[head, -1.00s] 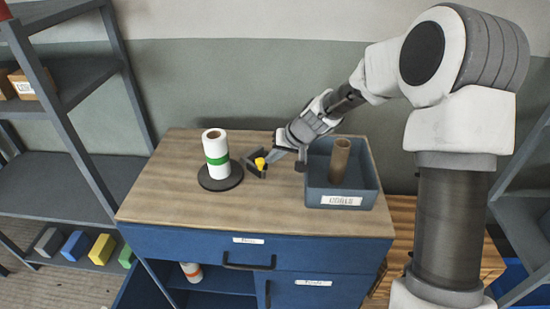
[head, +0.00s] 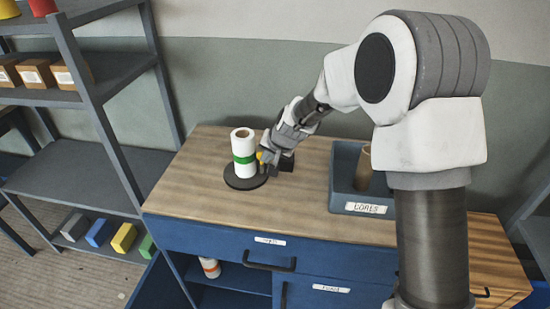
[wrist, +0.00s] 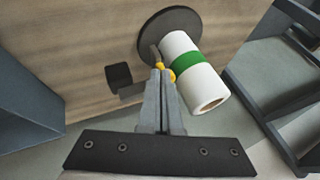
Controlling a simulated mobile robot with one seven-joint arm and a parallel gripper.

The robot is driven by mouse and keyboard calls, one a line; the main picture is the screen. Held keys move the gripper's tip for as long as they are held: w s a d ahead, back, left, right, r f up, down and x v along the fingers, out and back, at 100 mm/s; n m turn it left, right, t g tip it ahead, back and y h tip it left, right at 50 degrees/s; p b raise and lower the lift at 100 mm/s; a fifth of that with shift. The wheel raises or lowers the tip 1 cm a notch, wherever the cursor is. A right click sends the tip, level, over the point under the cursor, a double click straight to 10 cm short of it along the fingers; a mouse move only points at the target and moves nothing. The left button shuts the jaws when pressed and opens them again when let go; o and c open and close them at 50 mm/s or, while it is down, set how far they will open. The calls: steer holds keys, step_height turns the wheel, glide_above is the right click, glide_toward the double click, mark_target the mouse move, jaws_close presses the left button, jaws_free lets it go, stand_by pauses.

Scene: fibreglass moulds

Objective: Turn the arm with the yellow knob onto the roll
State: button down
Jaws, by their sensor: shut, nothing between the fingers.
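The white roll with a green band (head: 244,153) stands upright on a round black base (head: 245,183) on the cabinet top. It also shows in the wrist view (wrist: 193,72), with the base (wrist: 168,30) behind it. The yellow knob (head: 261,156) is right beside the roll; in the wrist view the knob (wrist: 168,72) is at my fingertips, close to the green band. Most of the arm bearing the knob is hidden by my gripper. My gripper (wrist: 160,70) is shut, its fingers together at the knob. I cannot tell whether the arm touches the roll.
A grey-blue bin labelled CORES (head: 342,195) holds a brown tube (head: 364,168) to the right. A small black block (wrist: 118,75) stands on the top beside my gripper. Shelving (head: 95,110) stands at the left. The cabinet top's front middle is clear.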

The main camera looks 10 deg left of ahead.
steer(key=shift+w+a, duration=0.25)
steer(key=shift+a, duration=0.4)
steer(key=shift+d, duration=0.1)
stand_by(0.3)
